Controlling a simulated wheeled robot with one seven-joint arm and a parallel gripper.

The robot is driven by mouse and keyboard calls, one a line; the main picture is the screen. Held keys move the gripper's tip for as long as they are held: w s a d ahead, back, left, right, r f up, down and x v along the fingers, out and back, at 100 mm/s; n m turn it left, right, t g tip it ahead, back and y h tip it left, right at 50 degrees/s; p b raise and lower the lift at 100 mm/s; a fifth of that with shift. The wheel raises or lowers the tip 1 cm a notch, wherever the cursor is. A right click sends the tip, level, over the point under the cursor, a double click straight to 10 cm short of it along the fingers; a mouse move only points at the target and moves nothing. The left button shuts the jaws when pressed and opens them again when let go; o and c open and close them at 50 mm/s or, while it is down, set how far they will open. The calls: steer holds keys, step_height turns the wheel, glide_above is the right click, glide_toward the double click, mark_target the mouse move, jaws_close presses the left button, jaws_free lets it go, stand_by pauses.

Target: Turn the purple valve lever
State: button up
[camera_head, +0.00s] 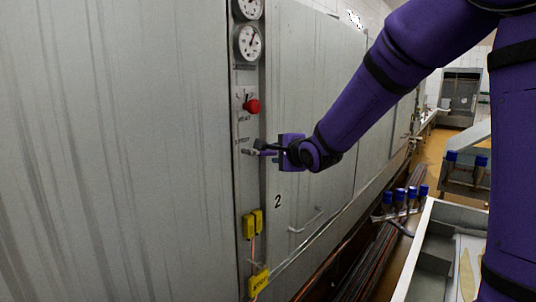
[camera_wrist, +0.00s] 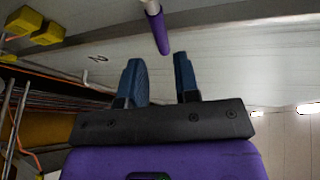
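The purple valve lever (camera_wrist: 157,28) shows at the top of the wrist view as a short rod. Its near end lies level with the gap between my fingertips, just at or beyond them. My gripper (camera_wrist: 158,62) is open, with its two blue-grey fingers apart and nothing seen between them. In the head view my gripper (camera_head: 258,147) is at the narrow grey control panel, and the purple lever (camera_head: 268,153) is small and partly hidden beside the dark fingers. I cannot tell whether a finger touches it.
Above the lever, the panel carries a red button (camera_head: 252,106) and two round gauges (camera_head: 248,43). Yellow boxes (camera_head: 253,224) are mounted below. Large grey cabinet walls (camera_head: 130,150) flank the panel. A white bin (camera_head: 432,240) and blue-capped items (camera_head: 400,195) stand at the right.

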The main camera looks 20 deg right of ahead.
mark_target(269, 153)
steer(key=x, duration=0.7)
jaws_close()
